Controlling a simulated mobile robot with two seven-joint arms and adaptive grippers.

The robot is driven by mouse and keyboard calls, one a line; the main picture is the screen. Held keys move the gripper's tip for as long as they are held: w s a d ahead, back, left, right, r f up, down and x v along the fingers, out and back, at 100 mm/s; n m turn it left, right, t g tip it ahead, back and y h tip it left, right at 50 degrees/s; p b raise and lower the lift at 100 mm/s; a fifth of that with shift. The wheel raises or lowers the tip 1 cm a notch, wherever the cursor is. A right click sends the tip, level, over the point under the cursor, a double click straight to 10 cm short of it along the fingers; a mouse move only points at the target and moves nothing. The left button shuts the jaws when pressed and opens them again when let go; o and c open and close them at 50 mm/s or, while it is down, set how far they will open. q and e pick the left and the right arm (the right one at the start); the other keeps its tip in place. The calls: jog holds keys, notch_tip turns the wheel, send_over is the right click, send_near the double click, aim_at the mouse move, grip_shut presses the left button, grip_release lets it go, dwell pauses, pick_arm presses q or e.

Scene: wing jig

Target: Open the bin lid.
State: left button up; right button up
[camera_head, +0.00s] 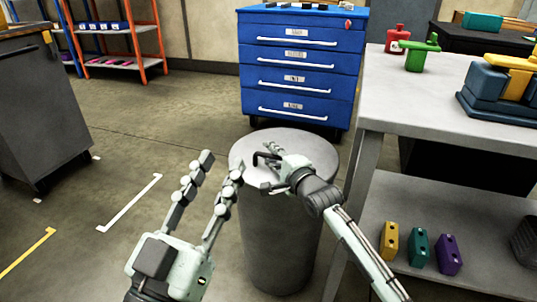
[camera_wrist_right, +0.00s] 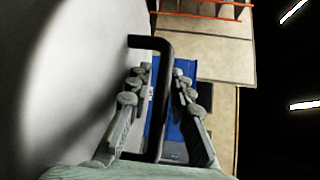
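The bin (camera_head: 278,240) is a grey cylinder standing on the floor beside the workbench. Its round lid (camera_head: 318,150) lies flat on top, closed. A black U-shaped handle (camera_head: 260,156) stands on the lid; it also shows in the right wrist view (camera_wrist_right: 163,90). My right gripper (camera_head: 268,168) is over the lid at the handle. In the right wrist view its fingers are apart, with the handle's bar between them and a gap to the right finger. My left gripper (camera_head: 222,165) is open and empty, left of the bin.
A blue drawer cabinet (camera_head: 303,65) stands behind the bin. The grey workbench (camera_head: 440,95) is close on the right, with several coloured blocks on its lower shelf (camera_head: 460,215). A dark cabinet (camera_head: 40,110) is at the left. The floor between is clear.

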jog(key=shift+w+a, duration=0.3)
jog(key=shift+w, duration=0.25)
grip_shut()
